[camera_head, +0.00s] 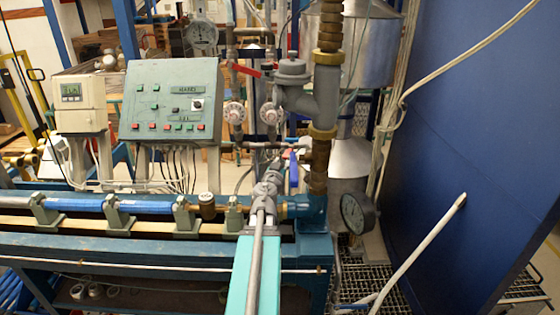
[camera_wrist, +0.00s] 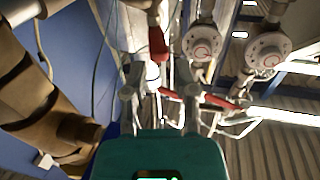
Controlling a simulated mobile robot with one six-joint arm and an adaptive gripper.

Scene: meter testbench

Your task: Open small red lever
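My gripper (camera_head: 268,180) is raised in front of the pipework in the head view. In the wrist view its two fingers (camera_wrist: 160,90) stand apart with a gap between them, and nothing is clearly held. A red lever (camera_head: 244,70) sits on the upper pipe in the head view, above and beyond the gripper. In the wrist view a red handle (camera_wrist: 157,42) hangs beyond the fingertips. A thin red lever (camera_wrist: 218,101) lies across, partly hidden behind the right finger. I cannot tell which is the small one, or whether a finger touches it.
Two round white dials (camera_head: 235,112) (camera_wrist: 265,52) are close to the gripper. A control box (camera_head: 172,103) is left. A blue panel (camera_head: 470,150) fills the right.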

